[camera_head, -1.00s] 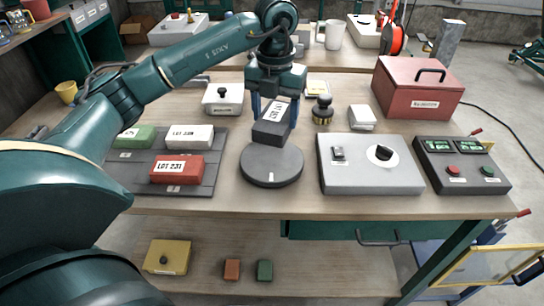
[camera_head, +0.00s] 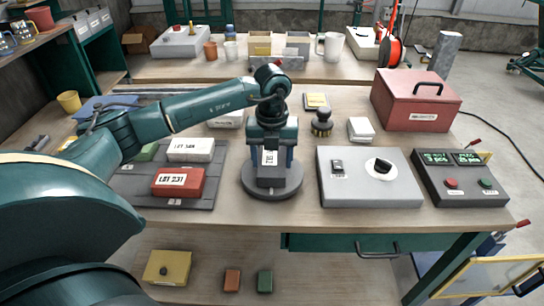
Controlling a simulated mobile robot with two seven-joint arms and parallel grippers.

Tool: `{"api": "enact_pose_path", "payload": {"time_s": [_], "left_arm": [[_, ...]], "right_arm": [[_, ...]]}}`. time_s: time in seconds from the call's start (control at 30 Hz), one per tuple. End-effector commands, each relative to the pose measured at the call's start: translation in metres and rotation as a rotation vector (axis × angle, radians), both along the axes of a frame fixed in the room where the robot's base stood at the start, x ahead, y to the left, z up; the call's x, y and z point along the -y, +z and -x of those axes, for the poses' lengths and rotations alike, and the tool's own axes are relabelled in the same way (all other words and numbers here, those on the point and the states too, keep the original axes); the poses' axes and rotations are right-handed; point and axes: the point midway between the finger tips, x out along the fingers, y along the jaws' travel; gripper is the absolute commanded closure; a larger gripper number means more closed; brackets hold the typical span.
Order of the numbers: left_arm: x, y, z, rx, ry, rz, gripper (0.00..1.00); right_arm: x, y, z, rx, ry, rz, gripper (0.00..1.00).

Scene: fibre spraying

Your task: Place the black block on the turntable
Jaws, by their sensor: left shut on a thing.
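The black block (camera_head: 270,172), with a white label, is at the turntable (camera_head: 256,191), a round dark grey disc on the bench. The block appears upright over the middle of the disc; I cannot tell whether it touches the surface. My left gripper (camera_head: 271,160) points down from above and is shut on the block, with its fingers on both sides. The gripper hides the block's top and part of the turntable's far side. My right gripper is not in view.
Left of the turntable, a dark tray (camera_head: 205,192) holds a red block (camera_head: 178,182), a white block (camera_head: 190,149) and a green block. A grey control box (camera_head: 345,190) stands close on the right, with a black panel (camera_head: 440,185) and a red case (camera_head: 417,100) beyond.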

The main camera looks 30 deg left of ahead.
Motion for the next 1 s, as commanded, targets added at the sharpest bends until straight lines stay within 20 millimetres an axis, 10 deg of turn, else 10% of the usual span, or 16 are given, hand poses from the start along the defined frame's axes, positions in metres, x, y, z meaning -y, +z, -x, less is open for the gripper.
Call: {"api": "enact_pose_path", "payload": {"time_s": [0.37, 0.4, 0.67, 1.0], "left_arm": [[0.000, -0.006, -0.001, 0.004, 0.000, 0.001, 0.79], [0.000, -0.007, 0.000, 0.001, 0.000, 0.000, 0.38], [0.000, -0.006, 0.000, 0.001, 0.000, 0.000, 0.17], [0.000, 0.001, -0.001, 0.004, 0.000, 0.000, 0.17]], "right_arm": [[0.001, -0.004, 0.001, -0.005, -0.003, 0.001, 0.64], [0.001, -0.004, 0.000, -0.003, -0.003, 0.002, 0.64], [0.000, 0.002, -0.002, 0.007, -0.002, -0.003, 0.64], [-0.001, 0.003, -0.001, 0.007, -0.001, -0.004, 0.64]]}}
